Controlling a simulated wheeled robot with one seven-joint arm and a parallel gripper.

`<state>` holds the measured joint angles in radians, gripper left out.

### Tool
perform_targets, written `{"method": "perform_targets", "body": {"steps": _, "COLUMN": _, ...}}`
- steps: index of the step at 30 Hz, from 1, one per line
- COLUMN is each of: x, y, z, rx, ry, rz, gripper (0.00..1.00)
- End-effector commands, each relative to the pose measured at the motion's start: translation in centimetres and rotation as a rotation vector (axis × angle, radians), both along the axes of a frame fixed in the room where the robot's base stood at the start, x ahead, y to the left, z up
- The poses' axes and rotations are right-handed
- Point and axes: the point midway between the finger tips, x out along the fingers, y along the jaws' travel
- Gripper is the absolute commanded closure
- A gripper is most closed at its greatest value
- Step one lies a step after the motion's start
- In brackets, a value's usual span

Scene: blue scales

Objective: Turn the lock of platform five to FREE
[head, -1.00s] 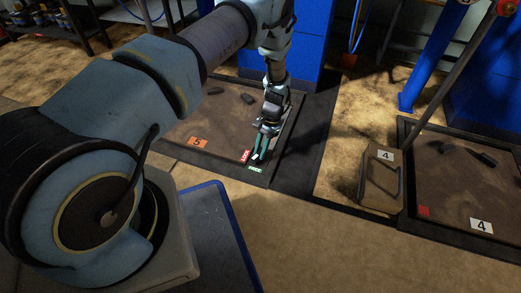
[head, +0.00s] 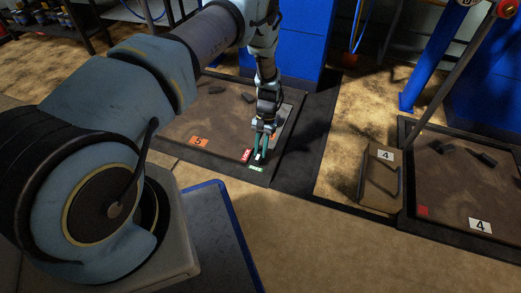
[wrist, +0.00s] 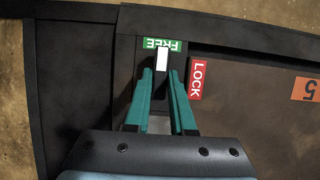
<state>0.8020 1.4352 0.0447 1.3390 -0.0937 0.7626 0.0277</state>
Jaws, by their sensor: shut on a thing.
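Platform five (head: 222,122) is a brown plate in a dark frame, marked with an orange 5 label (head: 198,141). At its front right corner are the red LOCK label (head: 246,155) and the green FREE label (head: 256,169). The lock's white-ended lever (wrist: 162,59) points at the FREE label (wrist: 150,43) in the wrist view, its end reaching the label's edge. The LOCK label (wrist: 197,79) lies to its right. My gripper (head: 259,155) has its teal fingers around the lever, shut on it; the fingers (wrist: 161,74) hide the lever's lower part.
Platform four (head: 465,185) with its 4 labels and a tilted ramp plate (head: 380,180) stand at right. A blue column (head: 300,45) rises behind platform five. Small dark parts (head: 248,98) lie on platform five. The floor in front is clear.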

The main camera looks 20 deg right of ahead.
Motion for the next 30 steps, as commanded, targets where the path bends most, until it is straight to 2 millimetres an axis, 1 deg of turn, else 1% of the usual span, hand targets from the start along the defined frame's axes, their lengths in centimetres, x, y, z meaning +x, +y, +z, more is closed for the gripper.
{"method": "perform_targets", "body": {"steps": 4, "x": 0.0, "y": -0.1, "z": 0.0, "rx": -0.001, "ry": -0.001, "rz": 0.002, "gripper": 1.0}}
{"method": "perform_targets", "body": {"steps": 5, "x": 0.0, "y": -0.1, "z": 0.0, "rx": -0.001, "ry": -0.001, "rz": 0.002, "gripper": 0.76}}
{"method": "perform_targets", "body": {"steps": 12, "x": 0.0, "y": 0.0, "z": 0.0, "rx": 0.0, "ry": 0.0, "rz": 0.0, "gripper": 0.49}}
{"method": "perform_targets", "body": {"steps": 13, "x": 0.0, "y": 0.0, "z": 0.0, "rx": 0.0, "ry": 0.0, "rz": 0.0, "gripper": 0.47}}
{"method": "perform_targets", "body": {"steps": 20, "x": 0.0, "y": 0.0, "z": 0.1, "rx": 0.0, "ry": 0.0, "rz": 0.0, "gripper": 0.47}}
{"method": "perform_targets", "body": {"steps": 23, "x": 0.2, "y": -0.2, "z": 0.7, "rx": -0.001, "ry": -0.001, "rz": 0.0, "gripper": 0.47}}
{"method": "perform_targets", "body": {"steps": 26, "x": 0.6, "y": -0.6, "z": 2.1, "rx": -0.003, "ry": -0.003, "rz": 0.0, "gripper": 0.47}}
{"method": "perform_targets", "body": {"steps": 30, "x": 1.4, "y": -1.3, "z": 4.7, "rx": -0.004, "ry": -0.003, "rz": -0.001, "gripper": 0.47}}
